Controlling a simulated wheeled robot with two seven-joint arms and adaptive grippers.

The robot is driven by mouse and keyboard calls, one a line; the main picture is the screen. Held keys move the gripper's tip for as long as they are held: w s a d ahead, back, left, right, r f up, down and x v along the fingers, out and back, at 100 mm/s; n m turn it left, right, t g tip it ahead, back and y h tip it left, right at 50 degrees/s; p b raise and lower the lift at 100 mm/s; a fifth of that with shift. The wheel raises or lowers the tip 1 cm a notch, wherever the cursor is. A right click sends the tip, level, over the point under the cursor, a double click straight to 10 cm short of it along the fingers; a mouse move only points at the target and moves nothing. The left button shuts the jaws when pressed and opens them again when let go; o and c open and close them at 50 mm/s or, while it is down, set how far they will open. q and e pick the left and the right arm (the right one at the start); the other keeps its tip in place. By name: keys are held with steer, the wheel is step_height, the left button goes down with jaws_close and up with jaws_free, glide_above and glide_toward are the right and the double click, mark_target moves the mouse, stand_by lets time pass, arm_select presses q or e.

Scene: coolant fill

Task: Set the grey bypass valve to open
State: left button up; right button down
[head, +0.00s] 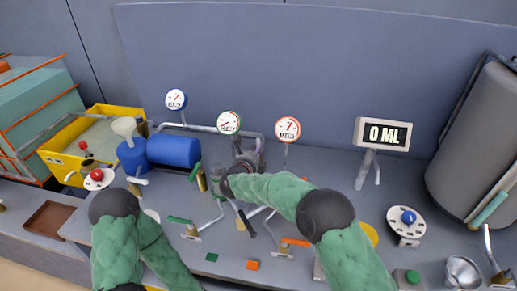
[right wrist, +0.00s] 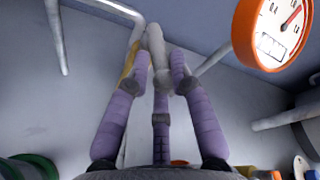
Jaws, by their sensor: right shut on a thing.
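My right gripper (head: 247,158) reaches left across the bench to the pipework below the green-rimmed gauge. In the right wrist view its purple fingers (right wrist: 158,82) are closed around a pale grey handle (right wrist: 155,42), which I take to be the grey bypass valve's. The fingers cover part of the handle, and in the head view the gripper and wrist hide it. I cannot tell the valve's position. A yellow part (right wrist: 130,62) shows beside the left fingertip. My left arm is at the lower left; its gripper is out of view.
A black-handled lever (head: 246,223), a green lever (head: 180,220) and an orange lever (head: 296,242) stand close by. An orange-rimmed gauge (head: 287,129) is near the right wrist. A blue tank (head: 173,150) is at left, a display reading 0 ML (head: 383,134) at right.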

steer(key=m+h, duration=0.1)
steer(key=a+r+m+g+h+p, duration=0.1)
steer(key=h, duration=0.1)
steer(key=shift+w+a+m, duration=0.15)
steer(key=shift+w+m, duration=0.2)
steer(key=shift+m, duration=0.05)
steer(key=shift+r, duration=0.15)
steer(key=c, duration=1.2)
jaws_free()
steer(key=shift+f, duration=0.2)
steer(key=shift+s+f, duration=0.1)
steer(key=shift+f, duration=0.1)
steer(key=shift+a, duration=0.1)
